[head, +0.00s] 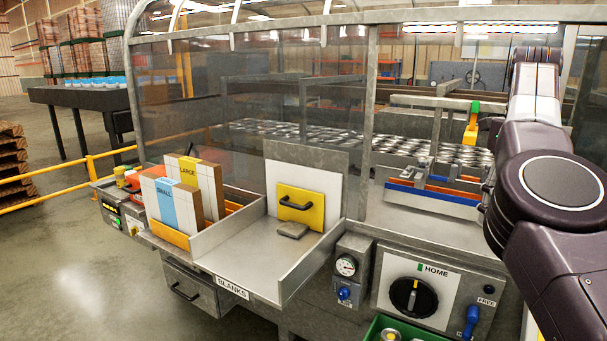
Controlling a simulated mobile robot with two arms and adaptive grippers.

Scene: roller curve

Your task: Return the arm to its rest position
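My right arm (537,110) comes in from the lower right, bends at a large dark joint and reaches up over the right end of the machine. Its fingers do not show clearly; a dark part (490,127) left of the pale link may belong to the gripper. My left arm and gripper are not in view.
The clear guard and its grey posts (367,110) stand close to the arm. Below are a blue-edged fixture (432,199), the HOME dial panel (413,297) and a blue FREE lever (469,321). The blanks tray (255,252) holds a yellow handled plate (300,207).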

